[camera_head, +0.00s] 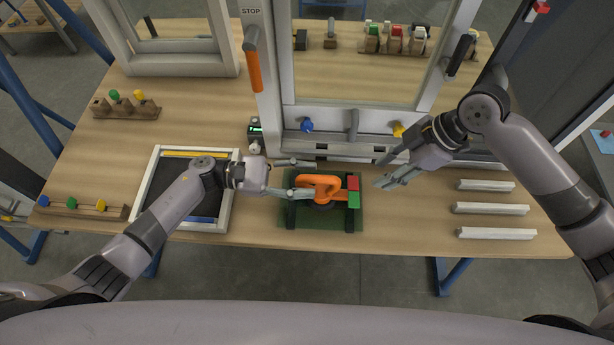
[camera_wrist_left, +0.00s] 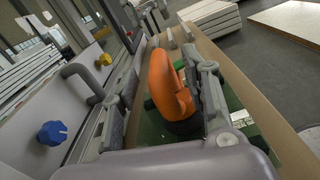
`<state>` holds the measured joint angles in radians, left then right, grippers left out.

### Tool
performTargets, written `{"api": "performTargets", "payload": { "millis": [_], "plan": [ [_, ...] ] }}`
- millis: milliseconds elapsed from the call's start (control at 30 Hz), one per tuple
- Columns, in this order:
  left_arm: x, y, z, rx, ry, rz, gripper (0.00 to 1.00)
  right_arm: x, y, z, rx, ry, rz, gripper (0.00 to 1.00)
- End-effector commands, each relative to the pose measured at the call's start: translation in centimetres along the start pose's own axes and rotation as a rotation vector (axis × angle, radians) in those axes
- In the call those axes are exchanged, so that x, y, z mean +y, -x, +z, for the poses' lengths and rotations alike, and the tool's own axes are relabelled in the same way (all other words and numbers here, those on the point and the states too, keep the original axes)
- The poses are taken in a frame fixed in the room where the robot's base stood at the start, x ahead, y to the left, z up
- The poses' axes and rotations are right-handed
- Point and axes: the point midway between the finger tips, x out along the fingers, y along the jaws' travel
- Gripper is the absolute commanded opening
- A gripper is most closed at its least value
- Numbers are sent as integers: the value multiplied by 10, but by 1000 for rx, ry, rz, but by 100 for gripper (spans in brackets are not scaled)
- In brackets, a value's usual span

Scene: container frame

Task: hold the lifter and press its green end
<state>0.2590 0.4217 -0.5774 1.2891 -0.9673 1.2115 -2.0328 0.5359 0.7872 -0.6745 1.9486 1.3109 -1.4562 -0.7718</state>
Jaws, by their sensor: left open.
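The lifter (camera_head: 327,184) is an orange loop-shaped handle with a red block (camera_head: 353,183) and a green block (camera_head: 354,200) at its right end. It sits on a dark green base plate (camera_head: 291,219) near the table's front edge. My left gripper (camera_head: 308,177) is open at the lifter's left side, one finger behind the handle and one in front. In the left wrist view the orange handle (camera_wrist_left: 162,82) stands between the parted fingers (camera_wrist_left: 165,95). My right gripper (camera_head: 382,172) is open and empty, to the right of the red and green blocks and apart from them.
A window frame (camera_head: 275,100) with a blue knob (camera_head: 306,125) and a yellow knob (camera_head: 398,130) stands behind the lifter. A framed dark panel (camera_head: 229,205) lies to the left. Several white bars (camera_head: 497,233) lie to the right. Table room is clear between the lifter and bars.

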Motion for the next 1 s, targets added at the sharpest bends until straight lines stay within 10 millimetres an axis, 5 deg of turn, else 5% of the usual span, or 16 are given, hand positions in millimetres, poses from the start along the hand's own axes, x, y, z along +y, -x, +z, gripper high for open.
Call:
{"api": "performTargets", "payload": {
  "millis": [433, 1000],
  "plan": [
    [0, -9, 0, 0, 0, 1, 41, 0, 0, 0, 0, 0, 0, 33],
    [0, -9, 0, 1, 0, 0, 3, 0, 0, 0, 0, 0, 0, 33]
  ]
}}
